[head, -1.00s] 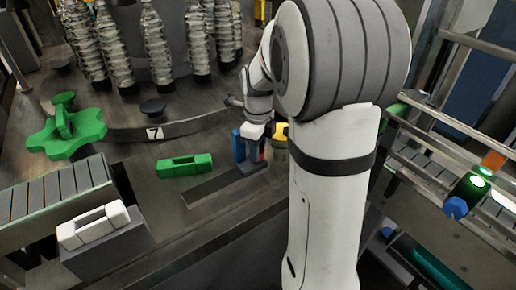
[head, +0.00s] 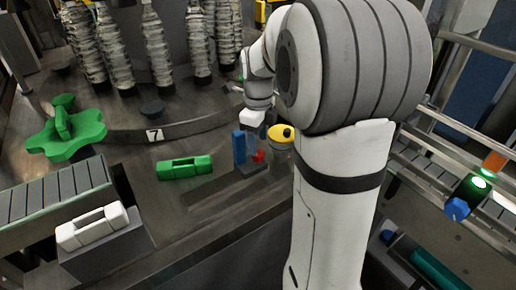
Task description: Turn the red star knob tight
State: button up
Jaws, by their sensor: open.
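The red star knob (head: 259,156) is small and sits beside an upright blue block (head: 238,147) on a dark slotted rail near the middle of the head view. My gripper (head: 262,131) is just above the knob in the picture, with its jaws open and nothing seen in them. It appears apart from the knob, but the gap in depth is hard to judge. The fingertips are small and partly hidden by my wrist.
A yellow round part with a black knob (head: 281,134) stands just right of the red knob. A green handle (head: 185,167) lies to the left, with a large green star wheel (head: 66,133) beyond. Wrapped bottles (head: 158,45) stand behind. A white handle (head: 92,228) sits on a grey block at the front left.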

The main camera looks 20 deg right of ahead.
aim_at(258, 153)
notch_tip(258, 153, up, 4)
jog(key=shift+f, duration=0.2)
